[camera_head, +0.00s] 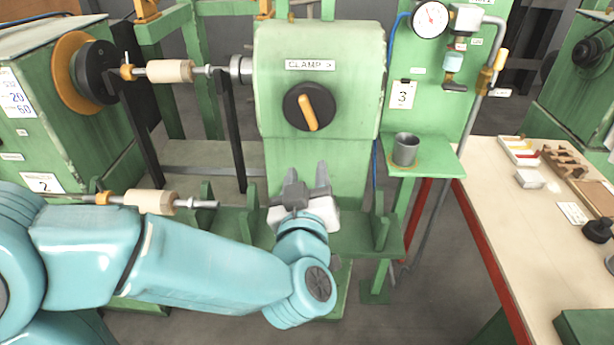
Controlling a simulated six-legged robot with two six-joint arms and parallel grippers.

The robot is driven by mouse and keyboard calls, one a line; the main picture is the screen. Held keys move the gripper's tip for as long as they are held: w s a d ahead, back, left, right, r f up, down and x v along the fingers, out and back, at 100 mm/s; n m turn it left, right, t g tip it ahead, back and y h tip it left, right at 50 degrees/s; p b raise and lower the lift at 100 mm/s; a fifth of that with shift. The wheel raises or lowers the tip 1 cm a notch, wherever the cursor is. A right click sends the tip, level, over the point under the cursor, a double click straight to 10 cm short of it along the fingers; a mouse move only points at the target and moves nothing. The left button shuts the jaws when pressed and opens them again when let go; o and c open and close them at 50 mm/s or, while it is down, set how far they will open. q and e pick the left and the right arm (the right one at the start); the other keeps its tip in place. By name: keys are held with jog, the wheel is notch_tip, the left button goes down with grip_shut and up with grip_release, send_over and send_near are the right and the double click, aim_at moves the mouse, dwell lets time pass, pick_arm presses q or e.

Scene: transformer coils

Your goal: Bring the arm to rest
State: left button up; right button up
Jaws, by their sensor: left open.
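My left arm (190,265) is teal and reaches in from the left across the front of the green machine. My left gripper (307,172) is grey, open and empty, with its two fingers pointing up and away in front of the machine's column. It is below the clamp knob (309,107), which has an orange handle on a black disc. The arm covers part of the machine's lower beam. My right gripper is not in view.
A wooden coil former (170,71) sits on the upper shaft, and another former (149,202) on the lower rod, close above my arm. A grey cup (405,149) stands on a green shelf (430,163). A workbench (500,215) with trays is at the right.

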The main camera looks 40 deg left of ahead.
pick_arm(q)
jog(key=shift+f, duration=0.1)
dwell(0.4)
jog(key=w+d+f+m+g+h+p, duration=0.25)
jog(key=d+f+h, duration=0.2)
jog(key=f, duration=0.65)
jog(key=w+d+f+m+g+h+p, duration=0.1)
jog(key=d+f+m+g+h+p, duration=0.25)
jog(key=f, duration=0.85)
pick_arm(e)
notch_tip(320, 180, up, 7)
jog(key=p, duration=0.1)
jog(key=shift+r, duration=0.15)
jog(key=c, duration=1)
pick_arm(q)
jog(key=s+d+f+m+g+h, duration=0.1)
jog(key=s+d+f+g+h, duration=0.1)
jog(key=s+f, duration=0.5)
jog(key=s+d+f+m+g+h, duration=0.1)
jog(key=s+d+f+g+h, duration=0.2)
jog(key=s, duration=0.9)
notch_tip(320, 180, down, 6)
jog(key=d+g, duration=0.1)
jog(key=g, duration=0.2)
jog(key=shift+r+g+h, duration=0.2)
jog(key=shift+g+h, duration=0.1)
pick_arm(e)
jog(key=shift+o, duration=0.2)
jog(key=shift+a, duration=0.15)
